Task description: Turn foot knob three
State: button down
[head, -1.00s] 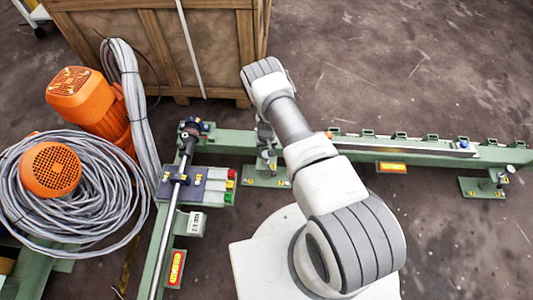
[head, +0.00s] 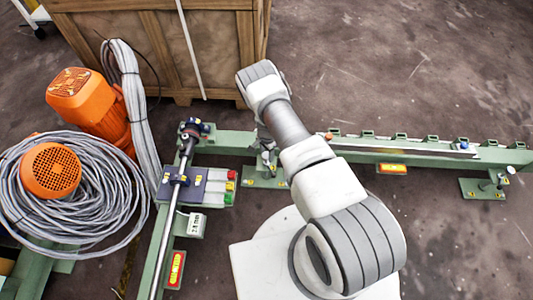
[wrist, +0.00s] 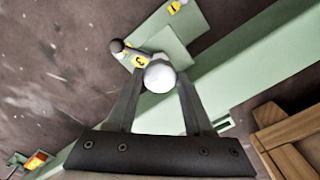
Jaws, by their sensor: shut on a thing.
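In the wrist view, a round white knob (wrist: 160,76) sits between the two fingers of my gripper (wrist: 158,80), which is shut on it. A yellow tag (wrist: 140,61) with a dark figure that looks like a 3 is just beyond the knob, on the green foot (wrist: 175,45). In the head view, this foot (head: 264,178) stands under the green rail, left of my arm. My gripper (head: 264,138) is mostly hidden there behind my wrist, and the knob cannot be made out.
The green rail (head: 400,147) runs off to the right, with another foot (head: 483,188) at its end. A wooden crate (head: 160,50) stands behind. Orange motors (head: 88,100) and coiled grey cable (head: 110,210) lie left. Floor at the upper right is clear.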

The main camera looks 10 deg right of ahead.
jog(key=m, duration=0.5)
jog(key=shift+m, duration=0.3)
dwell(0.4)
jog(key=shift+c, duration=1.4)
grip_release()
notch_tip(320, 180, up, 17)
jog(key=p, duration=0.6)
jog(key=shift+r, duration=0.2)
